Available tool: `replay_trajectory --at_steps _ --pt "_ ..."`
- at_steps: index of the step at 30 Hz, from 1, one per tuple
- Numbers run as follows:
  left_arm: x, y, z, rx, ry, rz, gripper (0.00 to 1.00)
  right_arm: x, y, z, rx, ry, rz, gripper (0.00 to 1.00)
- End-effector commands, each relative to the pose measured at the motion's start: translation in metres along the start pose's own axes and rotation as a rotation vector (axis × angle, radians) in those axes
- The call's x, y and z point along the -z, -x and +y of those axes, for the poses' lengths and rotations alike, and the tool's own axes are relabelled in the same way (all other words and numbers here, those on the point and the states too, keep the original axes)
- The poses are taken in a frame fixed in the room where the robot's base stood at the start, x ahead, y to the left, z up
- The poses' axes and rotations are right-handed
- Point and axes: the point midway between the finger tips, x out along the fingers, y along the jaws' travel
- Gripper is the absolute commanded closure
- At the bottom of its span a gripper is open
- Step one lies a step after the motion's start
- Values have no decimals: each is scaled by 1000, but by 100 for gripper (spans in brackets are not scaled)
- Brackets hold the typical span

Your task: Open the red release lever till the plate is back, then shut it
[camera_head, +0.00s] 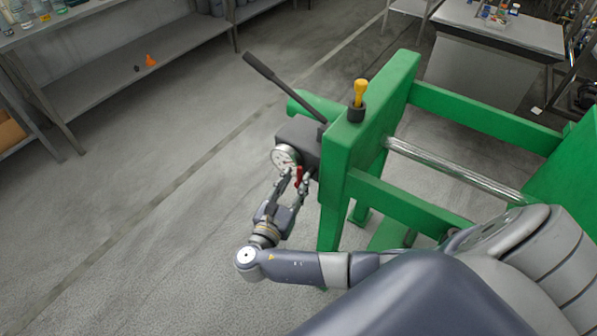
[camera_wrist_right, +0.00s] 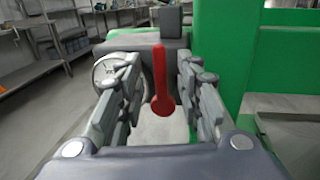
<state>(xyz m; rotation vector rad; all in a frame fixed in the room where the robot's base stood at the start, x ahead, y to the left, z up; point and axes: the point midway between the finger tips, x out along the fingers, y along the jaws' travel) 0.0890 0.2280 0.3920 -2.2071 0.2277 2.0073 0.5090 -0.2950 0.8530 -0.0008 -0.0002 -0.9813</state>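The red release lever (camera_head: 299,174) sits on the dark pump block (camera_head: 302,140) at the end of the green press frame (camera_head: 337,165). In the right wrist view the lever (camera_wrist_right: 160,82) hangs down with a rounded end. My right gripper (camera_head: 294,179) is at the lever, with its fingers open on either side of it. The wrist view shows a gap between the lever and each finger. A chrome rod (camera_head: 455,166) runs between the frame's green ends. I cannot tell which part is the plate. My left gripper is not in view.
A round gauge (camera_head: 285,157) sits close beside the right gripper's fingers. A long black pump handle (camera_head: 285,88) slants up from the block. A yellow-handled tool (camera_head: 360,92) stands in a black holder on the frame. Floor left of the press is clear.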

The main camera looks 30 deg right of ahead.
Motion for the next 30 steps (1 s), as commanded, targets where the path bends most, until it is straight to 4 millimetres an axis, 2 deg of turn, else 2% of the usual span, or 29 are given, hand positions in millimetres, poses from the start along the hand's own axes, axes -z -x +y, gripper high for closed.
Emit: replay_trajectory --at_steps 1,6,17,18,22,30 --pt "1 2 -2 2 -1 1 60 -2 -10 -1 3 2 -3 67" --pt "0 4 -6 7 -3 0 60 0 -29 0 1 1 -1 67" --pt "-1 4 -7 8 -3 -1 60 1 -36 0 0 1 2 67" --pt "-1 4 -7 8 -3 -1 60 1 -36 0 0 1 2 70" --pt "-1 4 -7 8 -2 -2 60 1 -35 0 0 0 2 99" --pt "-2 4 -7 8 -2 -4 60 1 -36 -1 0 -3 1 100"
